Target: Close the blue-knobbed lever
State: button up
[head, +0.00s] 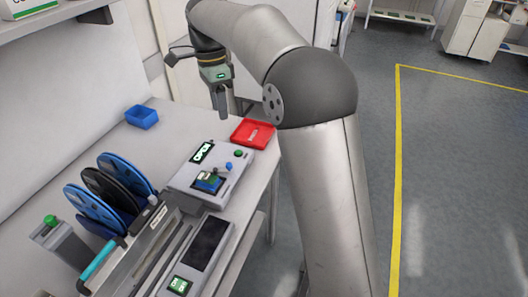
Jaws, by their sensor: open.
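A light grey device (193,185) stands on the bench with an upright label (202,152) that seems to read OPEN. A small blue knob (229,166) shows on its top, close to a green knob (238,153). A blue and dark part (208,181) sits on the same top, nearer its middle. The lever's arm is too small to make out, and I cannot tell its position. My gripper (221,112) hangs pointing down, above and behind the device, apart from it. It is open, with nothing visible between its fingers.
A red tray (253,133) lies at the bench's right edge and a blue bin (142,117) at the back left. Blue and black reels (126,172) stand left of the device. A grey box with a green knob (50,220) stands front left. A dark-screened panel (210,243) is in front.

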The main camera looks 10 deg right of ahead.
send_over(228, 159)
jog(key=s, duration=0.6)
jog(key=f, duration=1.7)
jog(key=shift+w+d, duration=0.1)
jog(key=shift+w, duration=0.15)
jog(key=shift+c, duration=0.3)
grip_shut()
